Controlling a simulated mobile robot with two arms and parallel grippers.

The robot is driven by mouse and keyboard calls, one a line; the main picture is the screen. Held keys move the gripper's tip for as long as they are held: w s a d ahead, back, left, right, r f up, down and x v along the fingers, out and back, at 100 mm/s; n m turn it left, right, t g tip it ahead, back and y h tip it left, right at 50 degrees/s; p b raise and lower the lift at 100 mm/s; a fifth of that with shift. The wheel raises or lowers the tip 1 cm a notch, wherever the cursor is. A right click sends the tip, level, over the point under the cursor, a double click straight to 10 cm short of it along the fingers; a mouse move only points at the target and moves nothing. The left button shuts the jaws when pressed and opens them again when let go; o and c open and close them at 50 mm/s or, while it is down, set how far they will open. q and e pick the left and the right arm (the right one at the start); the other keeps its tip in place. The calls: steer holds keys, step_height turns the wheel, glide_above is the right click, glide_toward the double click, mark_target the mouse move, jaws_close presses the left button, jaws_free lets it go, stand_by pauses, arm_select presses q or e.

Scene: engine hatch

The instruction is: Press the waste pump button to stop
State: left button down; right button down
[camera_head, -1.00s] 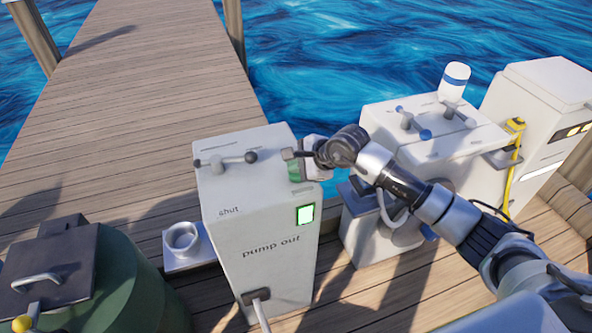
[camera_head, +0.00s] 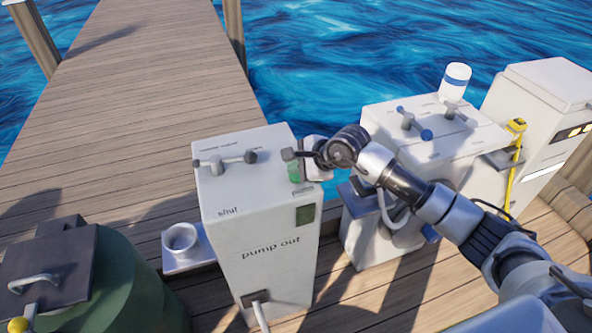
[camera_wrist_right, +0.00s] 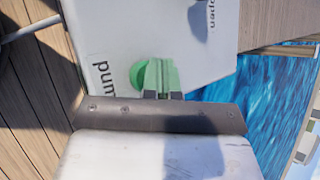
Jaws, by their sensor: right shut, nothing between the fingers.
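The white pump cabinet marked "pump out" (camera_head: 250,255) stands upright on the dock in the head view. In the head view a green part (camera_head: 294,172) shows near the cabinet's upper right edge. The square indicator (camera_head: 305,214) on its front is dark green and unlit. My right gripper (camera_head: 291,156) is shut and empty at that edge; its closed fingers (camera_wrist_right: 163,75) also show in the wrist view. Whether they touch the button I cannot tell. My left gripper is out of view.
A valve handle (camera_head: 224,162) sits on the cabinet top. A white cup-like fitting (camera_head: 181,240) stands to its left, and a green tank (camera_head: 120,285) at the lower left. Another white unit with valves (camera_head: 440,150) stands to the right. Water lies behind.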

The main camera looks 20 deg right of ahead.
mark_target(297, 175)
steer(key=shift+r+p, duration=1.75)
steer(key=shift+r, duration=1.35)
